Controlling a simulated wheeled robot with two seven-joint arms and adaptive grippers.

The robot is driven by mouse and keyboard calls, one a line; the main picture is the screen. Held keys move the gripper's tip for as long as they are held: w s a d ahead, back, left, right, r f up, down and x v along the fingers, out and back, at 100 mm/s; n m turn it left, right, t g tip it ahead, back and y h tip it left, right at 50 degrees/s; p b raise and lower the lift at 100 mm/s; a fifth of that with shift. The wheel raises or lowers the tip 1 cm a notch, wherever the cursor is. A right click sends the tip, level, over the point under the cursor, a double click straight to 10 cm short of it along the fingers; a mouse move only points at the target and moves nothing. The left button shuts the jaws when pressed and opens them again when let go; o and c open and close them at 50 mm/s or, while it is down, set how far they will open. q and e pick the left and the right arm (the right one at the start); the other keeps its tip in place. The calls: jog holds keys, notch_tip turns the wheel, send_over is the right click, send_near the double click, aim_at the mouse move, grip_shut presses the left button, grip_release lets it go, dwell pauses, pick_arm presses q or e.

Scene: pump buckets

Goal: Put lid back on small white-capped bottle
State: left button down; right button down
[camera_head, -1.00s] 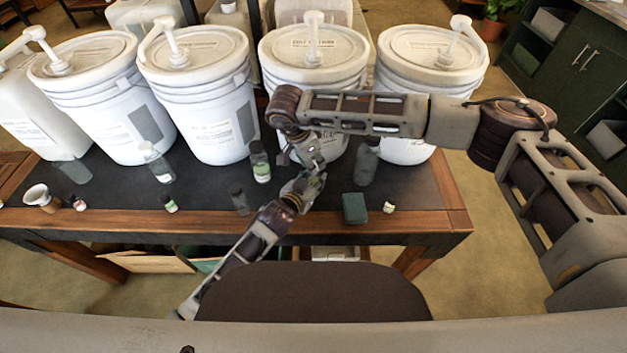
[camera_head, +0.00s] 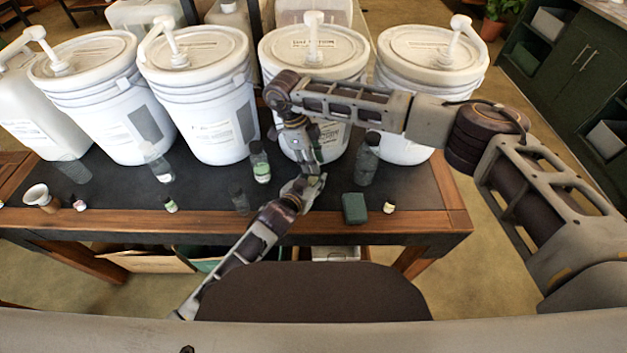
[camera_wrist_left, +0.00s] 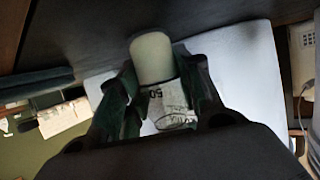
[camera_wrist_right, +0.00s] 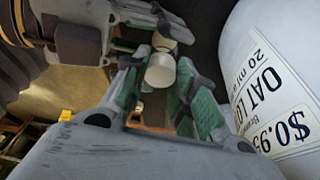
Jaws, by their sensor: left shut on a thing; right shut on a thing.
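In the head view my left gripper (camera_head: 306,188) and my right gripper (camera_head: 312,170) are close together above the table's front edge, right one above left. In the right wrist view my right fingers (camera_wrist_right: 162,92) are shut on a small whitish lid (camera_wrist_right: 161,72). Just beyond it, small pale glassware, likely the bottle (camera_wrist_right: 164,40), is at my left gripper's fingers. In the left wrist view my left fingers (camera_wrist_left: 165,100) are shut around a small cream-topped bottle (camera_wrist_left: 152,58). I cannot tell whether lid and bottle touch.
Several white pump buckets (camera_head: 205,75) line the table (camera_head: 110,190). A green-labelled bottle (camera_head: 260,162) and grey bottles (camera_head: 367,160) stand near my grippers. A green block (camera_head: 354,208) and a small capped bottle (camera_head: 389,206) are at the right front.

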jog(key=c, duration=1.1)
grip_release()
jog(key=shift+c, duration=0.2)
jog(key=shift+r, duration=2.25)
jog(key=shift+o, duration=0.7)
jog(key=shift+s+a+r+n, duration=0.1)
jog(key=shift+s+r+n, duration=0.2)
jog(key=shift+s, duration=0.05)
notch_tip(320, 180, up, 6)
jog(key=s+a+n+t, duration=0.1)
jog(key=a+n+t, duration=0.1)
jog(key=n, duration=0.7)
jog(key=shift+s+a+r+n+t+y, duration=0.2)
jog(key=shift+s+r+n+t+y, duration=0.1)
jog(key=shift+y, duration=0.1)
